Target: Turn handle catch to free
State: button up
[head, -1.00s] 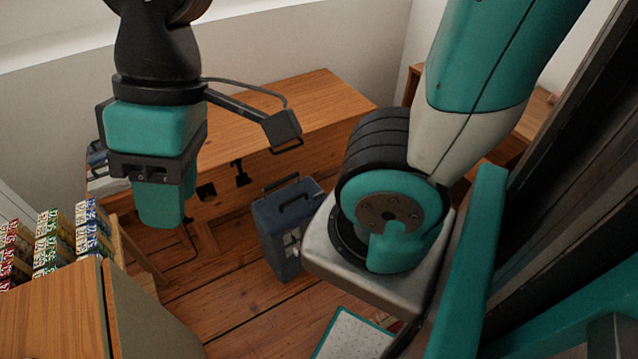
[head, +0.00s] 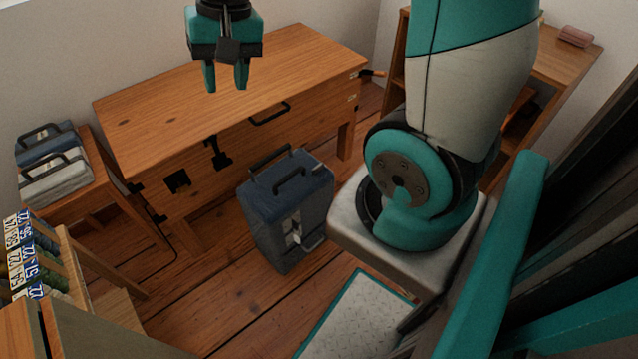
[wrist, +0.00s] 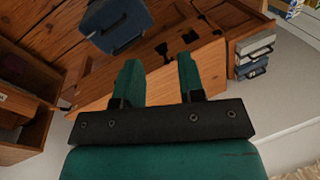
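A wooden bench (head: 210,95) has a dark T-shaped catch (head: 217,154) on its front, beside a dark square cutout (head: 178,181). A black bar handle (head: 270,114) is on the same front, to the right. I cannot tell for sure which fitting is the handle catch. My gripper (head: 226,80) is above the bench top, apart from the front fittings. Its two teal fingers are spread with nothing between them. The wrist view shows the open fingers (wrist: 158,80) with the bench (wrist: 150,88) beyond them.
A blue case (head: 285,205) stands on the floor before the bench; it also shows in the wrist view (wrist: 115,27). Two cases (head: 50,165) lie on a side table at left. A shelf unit (head: 535,65) is at right.

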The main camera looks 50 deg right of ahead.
jog(key=w+d+f+m+h+b, duration=0.1)
jog(key=w+d+f+m+b, duration=0.15)
jog(key=d+f, duration=0.35)
jog(key=w+d+f+m+b, duration=0.1)
jog(key=d+f+m+b, duration=0.35)
jog(key=f, duration=0.35)
jog(key=m+g+h+b, duration=0.1)
jog(key=m+b, duration=0.6)
jog(key=m, duration=0.1)
send_near(318, 166)
notch_tip(318, 166, down, 10)
jog(key=b, duration=0.6)
jog(key=shift+r, duration=0.1)
jog(key=shift+n, duration=0.3)
grip_shut()
